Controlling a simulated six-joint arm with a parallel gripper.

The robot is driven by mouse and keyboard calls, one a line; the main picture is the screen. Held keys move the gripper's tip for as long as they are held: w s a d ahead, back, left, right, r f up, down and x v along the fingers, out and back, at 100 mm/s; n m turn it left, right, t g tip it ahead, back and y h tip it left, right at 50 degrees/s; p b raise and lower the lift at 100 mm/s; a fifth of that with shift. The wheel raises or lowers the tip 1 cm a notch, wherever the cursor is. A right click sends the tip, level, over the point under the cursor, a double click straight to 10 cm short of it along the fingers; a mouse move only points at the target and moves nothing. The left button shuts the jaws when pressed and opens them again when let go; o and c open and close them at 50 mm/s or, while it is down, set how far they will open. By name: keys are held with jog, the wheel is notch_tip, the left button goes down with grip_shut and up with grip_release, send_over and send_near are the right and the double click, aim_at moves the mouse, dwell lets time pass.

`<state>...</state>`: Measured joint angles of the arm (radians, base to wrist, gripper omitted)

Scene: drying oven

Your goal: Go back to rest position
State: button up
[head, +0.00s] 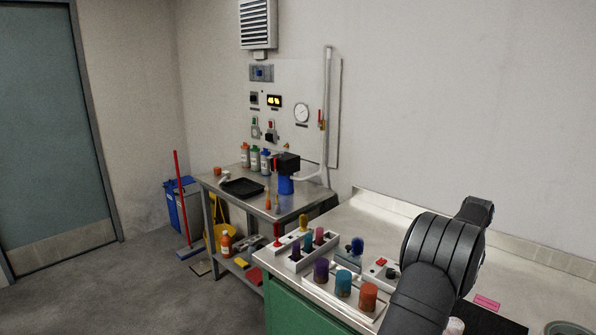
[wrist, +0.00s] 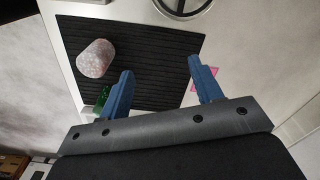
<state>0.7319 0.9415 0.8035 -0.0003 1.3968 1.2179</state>
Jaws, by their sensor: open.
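My gripper (wrist: 161,66) is open in the wrist view, with its two blue fingers apart and nothing between them. It is above a black ribbed mat (wrist: 150,45). A speckled pinkish-grey cylinder (wrist: 95,58) is on the mat, to the left of the fingers and apart from them. In the head view my dark arm reaches over the right end of the bench (head: 345,222), and the gripper's fingers are hidden there. Part of the black mat (head: 490,321) shows at the lower edge.
Purple, teal and orange jars (head: 343,284) and small racks stand on the bench left of my arm. A pink note (head: 487,303) lies beside the mat. A metal cart (head: 290,205) with bottles and a black tray (head: 242,187) stands behind.

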jog(key=shift+n, duration=0.7)
jog(key=w+a, duration=0.1)
jog(key=w, duration=0.1)
jog(key=w+a+f, duration=0.1)
jog(key=w+a, duration=0.1)
jog(key=w, duration=0.1)
jog(key=w+a+f, duration=0.1)
jog(key=w, duration=0.1)
jog(key=shift+w+a+f, duration=0.1)
jog(key=shift+w+a, duration=0.25)
jog(key=shift+a, duration=0.05)
jog(key=shift+f, duration=0.45)
jog(key=o, duration=0.9)
jog(key=s+a+r+n, duration=1.1)
jog(key=r+n, duration=0.1)
jog(key=r, duration=0.2)
notch_tip(320, 180, down, 10)
jog(key=shift+d+r, duration=0.15)
jog(key=shift+w, duration=0.1)
